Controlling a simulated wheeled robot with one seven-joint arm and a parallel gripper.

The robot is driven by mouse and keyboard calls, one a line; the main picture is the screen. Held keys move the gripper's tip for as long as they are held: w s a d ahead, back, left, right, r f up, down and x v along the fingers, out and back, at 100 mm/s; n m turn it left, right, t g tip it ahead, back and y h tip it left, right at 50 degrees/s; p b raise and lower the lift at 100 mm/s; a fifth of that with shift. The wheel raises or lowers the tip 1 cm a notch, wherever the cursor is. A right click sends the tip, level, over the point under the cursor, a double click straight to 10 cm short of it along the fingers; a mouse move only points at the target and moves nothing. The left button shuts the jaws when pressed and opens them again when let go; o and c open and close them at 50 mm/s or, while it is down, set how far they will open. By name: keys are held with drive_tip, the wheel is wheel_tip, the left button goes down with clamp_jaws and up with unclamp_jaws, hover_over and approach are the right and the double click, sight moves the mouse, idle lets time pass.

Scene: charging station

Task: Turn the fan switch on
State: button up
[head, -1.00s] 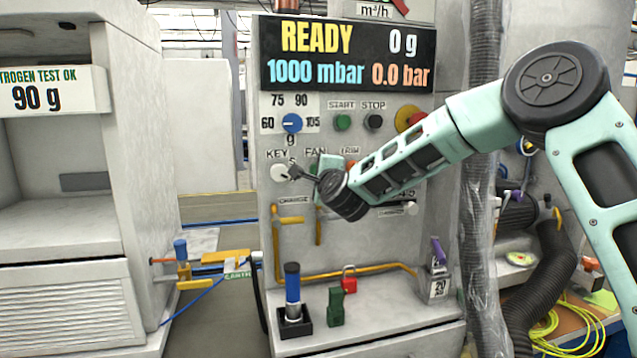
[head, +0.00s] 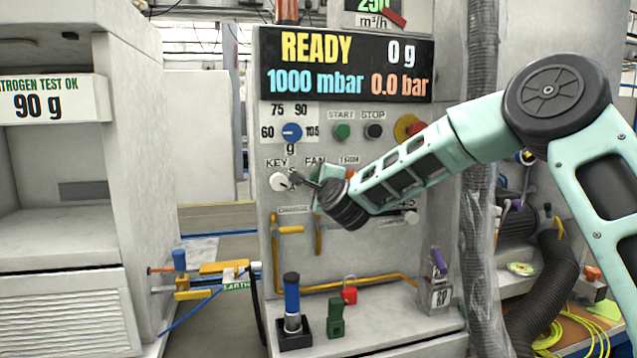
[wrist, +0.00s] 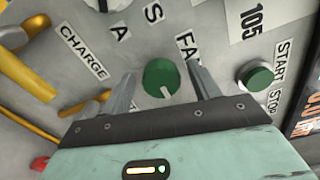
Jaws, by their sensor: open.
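The fan switch (wrist: 161,77) is a round green knob with a white mark on its face, under the partly covered FAN label, in the wrist view. My gripper (wrist: 162,70) is open, with one finger on each side of this knob. I cannot tell whether the fingers touch it. In the head view my gripper (head: 301,181) is at the panel just below the FAN label (head: 315,161), and my wrist and gripper largely hide the switch there.
The white key switch (head: 280,181) is close to the left of my gripper. The green start button (wrist: 257,75) and black stop button (head: 373,131) are above. Yellow pipes (head: 287,230) run below.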

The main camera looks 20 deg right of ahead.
drive_tip(key=s+b, duration=0.1)
drive_tip(key=s, duration=1.6)
drive_tip(key=shift+s, duration=0.2)
drive_tip(key=s+a+f+n+g+y, duration=0.3)
drive_tip(key=s+a+f+n+g, duration=0.35)
drive_tip(key=s+n, duration=0.25)
drive_tip(key=s+a+f+n+g+y, duration=0.2)
drive_tip(key=s+a+f+n+g, duration=0.35)
drive_tip(key=s+f+n, duration=0.3)
drive_tip(key=s+d+f+n+g+h, duration=0.1)
drive_tip(key=s+d+n+g+h, duration=0.15)
drive_tip(key=s+n, duration=0.45)
drive_tip(key=s+d+f+n+g+h, duration=0.15)
drive_tip(key=s+d+n+g, duration=0.25)
drive_tip(key=s, duration=0.7)
wheel_tip(320, 180, up, 12)
drive_tip(key=p, duration=1.3)
drive_tip(key=shift+a+r, duration=0.15)
drive_tip(key=shift+a, duration=0.1)
